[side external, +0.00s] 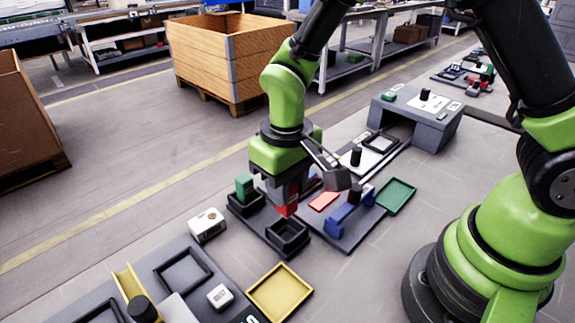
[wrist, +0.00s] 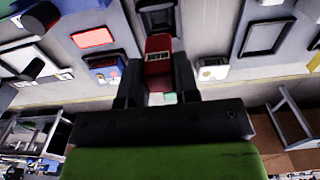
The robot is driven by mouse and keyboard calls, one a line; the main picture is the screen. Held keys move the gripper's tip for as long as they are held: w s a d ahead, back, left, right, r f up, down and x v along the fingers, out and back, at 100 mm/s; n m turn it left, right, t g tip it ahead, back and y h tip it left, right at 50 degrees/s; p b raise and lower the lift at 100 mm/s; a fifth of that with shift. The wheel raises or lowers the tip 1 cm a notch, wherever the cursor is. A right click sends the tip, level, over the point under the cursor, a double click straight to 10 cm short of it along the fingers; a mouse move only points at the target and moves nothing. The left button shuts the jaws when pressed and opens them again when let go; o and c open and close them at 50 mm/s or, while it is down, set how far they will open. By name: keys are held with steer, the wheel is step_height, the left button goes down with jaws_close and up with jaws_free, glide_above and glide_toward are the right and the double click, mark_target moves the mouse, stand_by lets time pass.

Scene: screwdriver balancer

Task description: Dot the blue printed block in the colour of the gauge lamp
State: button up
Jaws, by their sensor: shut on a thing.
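My gripper (side external: 287,195) is shut on a red block (side external: 286,210), held above an empty black square holder (side external: 287,237). A green block (side external: 244,185) stands in another black holder to the left. A small white box (side external: 207,224) lies further left; I cannot make out a lit gauge lamp.
A grey bench-like stand (side external: 418,113) is at the back. Another grey board (side external: 215,285) with a black frame lies at front left.

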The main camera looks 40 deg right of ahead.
mark_target(287, 210)
steer(key=shift+f, duration=2.75)
steer(key=o, duration=1)
step_height(287, 210, up, 10)
steer(key=shift+f, duration=0.1)
steer(key=shift+r, duration=2.55)
